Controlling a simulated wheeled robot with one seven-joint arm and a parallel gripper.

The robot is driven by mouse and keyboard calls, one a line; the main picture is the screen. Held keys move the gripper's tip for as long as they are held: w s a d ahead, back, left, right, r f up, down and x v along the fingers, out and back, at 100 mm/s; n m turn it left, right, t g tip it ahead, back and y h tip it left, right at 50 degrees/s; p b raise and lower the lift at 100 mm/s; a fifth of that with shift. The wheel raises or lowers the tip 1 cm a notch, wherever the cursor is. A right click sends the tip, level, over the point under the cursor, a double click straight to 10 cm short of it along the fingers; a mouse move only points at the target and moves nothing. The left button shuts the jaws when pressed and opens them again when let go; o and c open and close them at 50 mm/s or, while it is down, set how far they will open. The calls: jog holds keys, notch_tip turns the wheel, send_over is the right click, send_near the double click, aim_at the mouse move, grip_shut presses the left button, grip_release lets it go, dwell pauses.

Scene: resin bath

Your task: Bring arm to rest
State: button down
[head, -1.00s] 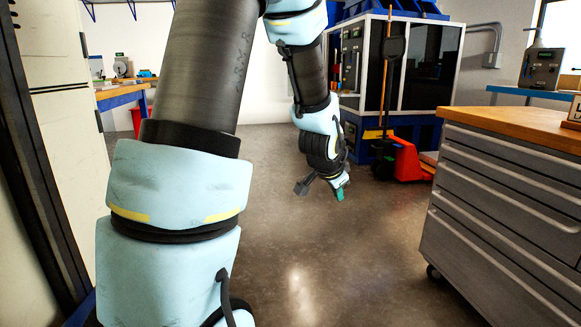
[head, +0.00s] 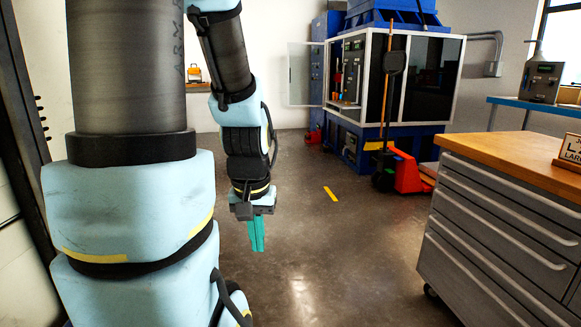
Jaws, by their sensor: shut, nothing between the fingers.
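My arm rises on the left of the head view and bends over, with its forearm hanging down. My gripper (head: 257,247) is at its lower end, with teal fingers pointing down over the bare floor. The fingers lie close together, and nothing shows between them. The gripper is apart from all furniture around it.
A grey drawer cabinet (head: 495,220) with a wooden top (head: 500,150) stands at the right. A blue-framed machine (head: 425,85) with an open door (head: 305,73) is at the back, with a red pallet jack (head: 410,175) before it. The middle floor (head: 340,240) is clear.

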notch_tip(320, 180, up, 19)
jog(key=p, duration=1.6)
jog(key=shift+p, duration=0.35)
jog(key=c, duration=1.6)
grip_release()
